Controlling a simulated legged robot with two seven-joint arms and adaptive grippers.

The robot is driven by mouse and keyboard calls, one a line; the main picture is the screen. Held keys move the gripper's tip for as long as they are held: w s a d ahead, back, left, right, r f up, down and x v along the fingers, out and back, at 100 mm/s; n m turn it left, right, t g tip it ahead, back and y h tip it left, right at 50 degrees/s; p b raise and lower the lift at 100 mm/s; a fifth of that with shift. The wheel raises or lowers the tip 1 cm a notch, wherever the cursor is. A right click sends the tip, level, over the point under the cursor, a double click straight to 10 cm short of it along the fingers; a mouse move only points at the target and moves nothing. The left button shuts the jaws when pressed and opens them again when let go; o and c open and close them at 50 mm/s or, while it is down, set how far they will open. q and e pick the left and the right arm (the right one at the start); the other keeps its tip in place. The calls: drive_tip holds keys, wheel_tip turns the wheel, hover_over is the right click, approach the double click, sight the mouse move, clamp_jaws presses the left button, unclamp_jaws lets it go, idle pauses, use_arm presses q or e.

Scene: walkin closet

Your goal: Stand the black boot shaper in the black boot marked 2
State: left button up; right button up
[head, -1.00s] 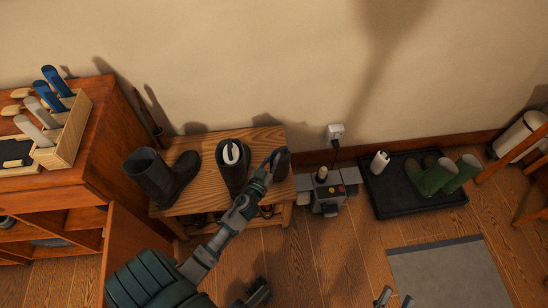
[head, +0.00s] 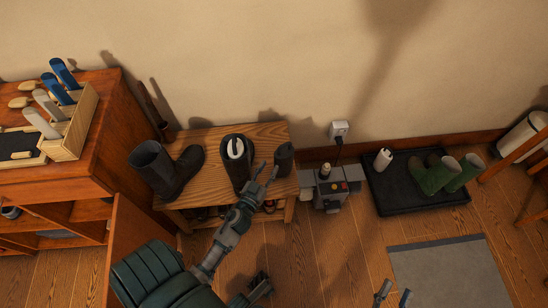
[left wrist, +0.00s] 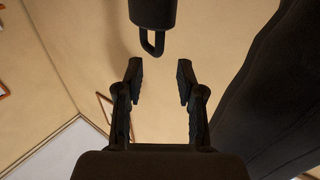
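The black boot shaper (head: 284,158) appears as a small dark upright piece at the bench's right end. In the left wrist view, a dark block with a loop handle (left wrist: 152,22) lies just beyond my fingertips. My left gripper (head: 265,174) is open and empty, between the shaper and the middle boot. It also shows open in the left wrist view (left wrist: 160,85). An empty dark boot (head: 165,172) stands at the bench's left. The middle boot (head: 240,172) holds a white shaper (head: 236,148). No number is legible. My right gripper (head: 394,292) is open at the bottom edge.
The wooden bench (head: 213,186) stands against the wall. A cabinet (head: 95,172) with an open door is close on its left. A grey device (head: 328,190) and a black tray (head: 402,202) with green boots are on its right. Floor in front is partly clear.

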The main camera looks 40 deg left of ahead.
use_arm(q)
drive_tip(key=s+d+r+m+t+h, duration=0.2)
drive_tip(key=s+d+r+h, duration=0.3)
drive_tip(key=d+r, duration=0.3)
drive_tip(key=s+d+r+m+t+h, duration=0.2)
drive_tip(key=s+d+r+h, duration=0.3)
drive_tip(key=d, duration=0.9)
wheel_tip(320, 180, up, 3)
drive_tip(key=shift+s+d+r+m, duration=0.1)
drive_tip(key=shift+s+d+m, duration=0.2)
drive_tip(key=shift+m, duration=0.3)
drive_tip(key=shift+a, duration=0.1)
